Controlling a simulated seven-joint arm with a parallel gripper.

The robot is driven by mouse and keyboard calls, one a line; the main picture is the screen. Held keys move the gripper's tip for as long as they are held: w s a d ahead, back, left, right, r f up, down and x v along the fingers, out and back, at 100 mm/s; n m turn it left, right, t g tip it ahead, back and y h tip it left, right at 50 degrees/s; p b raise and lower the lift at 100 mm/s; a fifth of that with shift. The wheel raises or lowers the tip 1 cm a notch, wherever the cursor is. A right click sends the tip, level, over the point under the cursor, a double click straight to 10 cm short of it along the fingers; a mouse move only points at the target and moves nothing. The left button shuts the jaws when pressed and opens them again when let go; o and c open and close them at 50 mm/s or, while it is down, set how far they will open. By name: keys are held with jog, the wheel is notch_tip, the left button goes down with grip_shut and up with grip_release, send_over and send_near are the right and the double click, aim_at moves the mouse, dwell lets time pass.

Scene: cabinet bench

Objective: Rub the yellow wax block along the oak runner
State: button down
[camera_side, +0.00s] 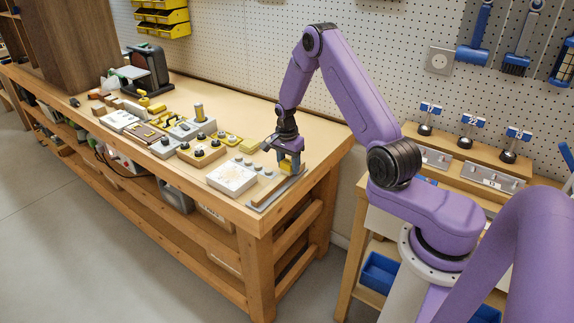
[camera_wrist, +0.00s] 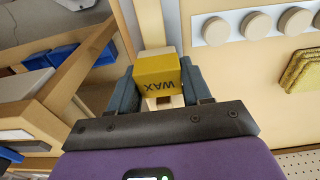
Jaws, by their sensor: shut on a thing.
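My gripper (camera_side: 288,165) is at the right end of the bench, pointing down. Its two fingers are shut on the yellow wax block (camera_side: 286,168). In the wrist view, the wax block (camera_wrist: 158,81) sits between the fingers with the word WAX upside down. The oak runner (camera_side: 268,190) is a narrow brown strip on a grey plate (camera_side: 291,183) near the bench end. In the wrist view, the oak runner (camera_wrist: 150,24) extends from behind the block toward the top edge. The block hides part of it, and I cannot tell whether they touch.
A white board with round knobs (camera_side: 232,178) lies left of the runner; it also shows in the wrist view (camera_wrist: 250,9). Yellow pads (camera_side: 249,145) lie behind it. Several fixtures fill the bench further left. The bench edge is close beside the runner.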

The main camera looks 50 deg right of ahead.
aim_at(255, 201)
jog(key=shift+d+r, duration=0.15)
jog(key=shift+d, duration=0.7)
jog(key=shift+a+r, duration=0.1)
jog(key=shift+a, duration=1.4)
jog(key=shift+a+f, duration=0.15)
jog(key=shift+a, duration=2.1)
jog(key=shift+a+f, duration=0.15)
jog(key=shift+a, duration=4.3)
jog(key=shift+s+a+f, duration=0.1)
jog(key=shift+a, duration=1.35)
jog(key=shift+d+r, duration=0.1)
jog(key=shift+r, duration=2.95)
